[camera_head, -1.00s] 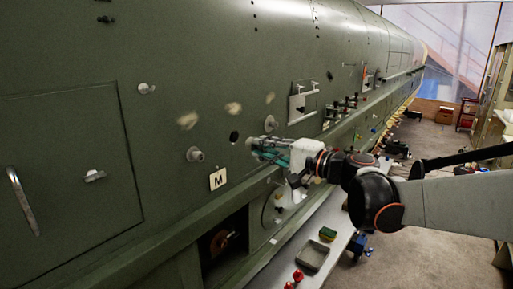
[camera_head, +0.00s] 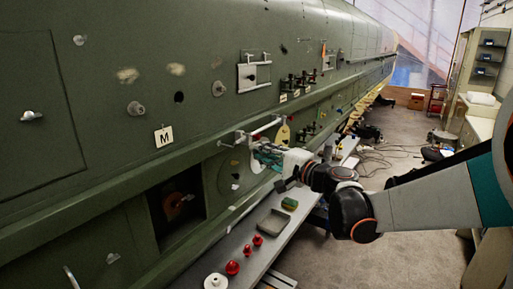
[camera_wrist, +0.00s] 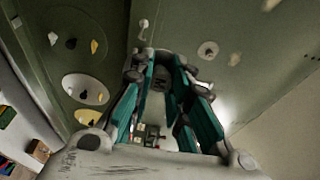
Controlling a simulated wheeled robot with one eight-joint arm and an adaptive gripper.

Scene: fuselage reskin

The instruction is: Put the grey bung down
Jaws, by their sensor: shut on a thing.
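My gripper (camera_head: 258,152) is low beside the green fuselage side, above the long grey bench. Its teal fingers are closed in on a dark grey thing between the tips in the wrist view (camera_wrist: 159,80), which I take to be the grey bung (camera_wrist: 158,84). The fingers hide most of its shape. In the head view the bung cannot be made out. Two other grey bungs sit in the skin, one left (camera_head: 136,109) and one right (camera_head: 218,88) of a dark open hole (camera_head: 179,97).
A square dark opening (camera_head: 176,205) is below the M label (camera_head: 163,136). A white rail (camera_head: 264,128) juts out above my gripper.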

